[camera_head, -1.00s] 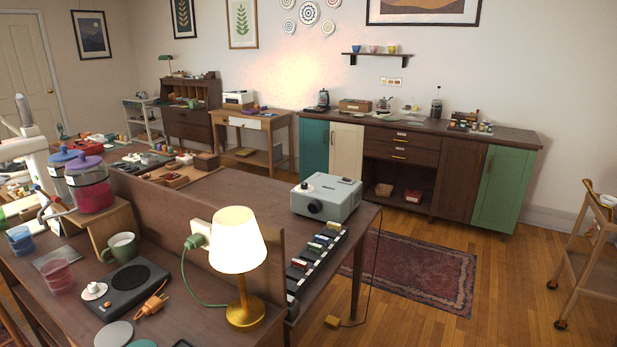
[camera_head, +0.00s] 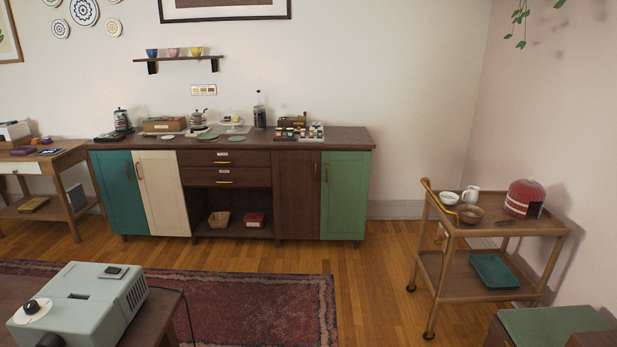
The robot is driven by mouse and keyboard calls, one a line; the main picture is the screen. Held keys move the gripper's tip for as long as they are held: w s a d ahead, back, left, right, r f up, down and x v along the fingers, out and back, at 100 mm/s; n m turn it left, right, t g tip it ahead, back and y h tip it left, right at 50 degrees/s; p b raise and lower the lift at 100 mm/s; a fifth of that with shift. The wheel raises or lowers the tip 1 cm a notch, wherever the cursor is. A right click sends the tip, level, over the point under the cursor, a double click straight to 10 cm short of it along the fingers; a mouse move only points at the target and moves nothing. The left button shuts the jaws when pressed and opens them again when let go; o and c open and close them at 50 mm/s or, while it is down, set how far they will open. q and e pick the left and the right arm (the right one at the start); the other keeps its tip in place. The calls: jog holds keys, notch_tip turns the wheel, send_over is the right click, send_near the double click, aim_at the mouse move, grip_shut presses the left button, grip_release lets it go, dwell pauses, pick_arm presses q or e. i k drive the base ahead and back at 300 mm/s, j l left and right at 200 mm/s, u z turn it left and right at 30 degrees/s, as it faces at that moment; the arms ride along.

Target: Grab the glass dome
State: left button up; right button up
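What may be the glass dome (camera_head: 232,119) is a small, clear, faint shape on the sideboard, around something yellow on a white stand. It is too small and far off to tell its outline for certain. It sits between a silver kettle-like pot (camera_head: 198,118) on its left and a tall dark-topped glass press (camera_head: 259,111) on its right. Neither of my grippers shows in the head view.
The long sideboard (camera_head: 300,147) stands against the back wall. A patterned rug (camera_head: 240,300) and bare wood floor (camera_head: 375,285) lie before it. A grey projector (camera_head: 85,300) on a table is at lower left. A wooden trolley (camera_head: 520,228) with bowls and a red domed object (camera_head: 522,197) stands right.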

aim_at(230, 117)
jog(key=i, duration=1.9)
jog(key=i+l+u, duration=0.1)
jog(key=i+u, duration=0.15)
jog(key=i, duration=0.3)
jog(key=i+l+u, duration=0.25)
jog(key=i, duration=0.3)
jog(key=i+l+u, duration=0.3)
jog(key=i, duration=0.2)
jog(key=i+l+u, duration=0.25)
jog(key=i, duration=0.25)
jog(key=l, duration=0.1)
